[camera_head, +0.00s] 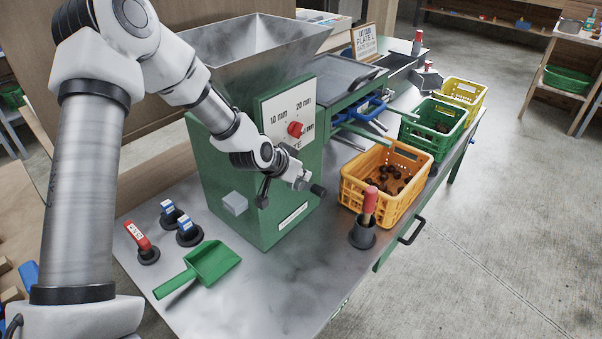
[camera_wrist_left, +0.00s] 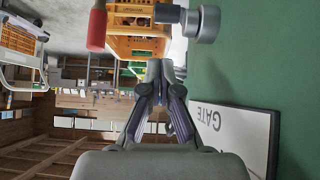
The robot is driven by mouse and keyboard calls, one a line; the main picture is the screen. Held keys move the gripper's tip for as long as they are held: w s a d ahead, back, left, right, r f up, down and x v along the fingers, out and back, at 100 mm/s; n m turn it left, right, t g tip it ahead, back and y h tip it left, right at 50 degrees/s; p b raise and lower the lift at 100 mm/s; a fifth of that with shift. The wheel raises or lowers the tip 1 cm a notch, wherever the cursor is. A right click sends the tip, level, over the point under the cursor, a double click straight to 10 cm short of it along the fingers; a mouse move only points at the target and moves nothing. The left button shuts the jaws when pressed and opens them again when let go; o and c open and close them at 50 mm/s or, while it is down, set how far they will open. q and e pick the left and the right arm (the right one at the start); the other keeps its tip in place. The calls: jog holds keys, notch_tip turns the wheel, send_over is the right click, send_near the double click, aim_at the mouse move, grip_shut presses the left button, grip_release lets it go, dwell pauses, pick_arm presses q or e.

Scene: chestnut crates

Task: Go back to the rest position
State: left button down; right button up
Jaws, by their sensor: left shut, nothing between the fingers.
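My left gripper (camera_head: 298,180) is in front of the green sorting machine (camera_head: 222,190), beside its size panel (camera_head: 284,108). In the left wrist view its fingers (camera_wrist_left: 166,66) are together and empty. A grey and black knob (camera_wrist_left: 207,24) on the green wall is close to the fingertips there. In the head view the knob's black end (camera_head: 318,190) shows just right of the gripper. I cannot tell whether they touch. My right gripper is in neither view.
An orange crate (camera_head: 348,190) holds chestnuts; green (camera_head: 409,130) and yellow (camera_head: 480,92) crates stand behind it. A red-handled tool (camera_head: 369,204) stands in a holder (camera_head: 362,238). The bench front is clear.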

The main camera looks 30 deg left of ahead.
pick_arm(q)
jog(key=s+d+f+g+p, duration=0.2)
jog(key=s+f, duration=0.4)
jog(key=s, duration=0.3)
jog(key=s+d+f+m+g+p, duration=0.1)
jog(key=s+d+f+g+p, duration=0.1)
jog(key=s+f, duration=0.4)
jog(key=s+d+f+g+p, duration=0.3)
jog(key=s+d+f+g, duration=0.1)
jog(key=s, duration=0.9)
jog(key=shift+d+f+m+g+y, duration=0.15)
jog(key=shift+d+f, duration=0.25)
jog(key=shift+f, duration=0.2)
jog(key=shift+d+f+m+g+y, duration=0.15)
jog(key=shift+d+f, duration=0.2)
jog(key=shift+f, duration=0.25)
jog(key=s+n, duration=0.3)
jog(key=s, duration=0.3)
jog(key=shift+s+d+r+y, duration=0.25)
jog(key=shift+s+d+y, duration=0.15)
